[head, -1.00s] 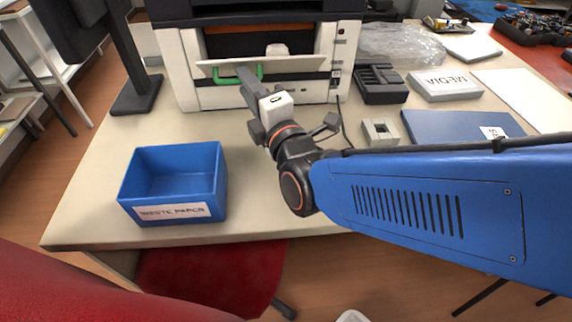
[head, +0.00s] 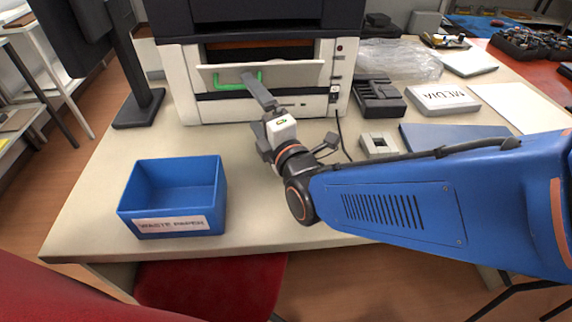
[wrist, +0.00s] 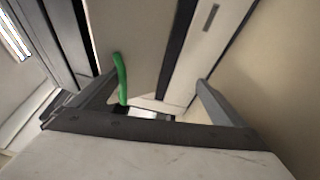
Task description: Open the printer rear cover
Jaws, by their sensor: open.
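The printer (head: 182,80) stands at the back of the table in the head view. Its pale cover panel (head: 300,75) is partly open, tilted outward, with a dark gap above it. A green handle (head: 228,86) is on the panel and also shows in the wrist view (wrist: 121,78). My gripper (head: 256,84) reaches up to the handle's right end. In the wrist view my gripper (wrist: 155,95) is open, with the handle close to the left finger and the right finger well apart. Whether a finger touches the handle or panel is unclear.
A blue waste paper bin (head: 170,226) stands at the table's front left. A monitor stand (head: 138,105) is left of the printer. A dark tray (head: 378,98), a white MEDIA box (head: 443,98) and a blue folder (head: 440,135) lie to the right. The table front is mostly clear.

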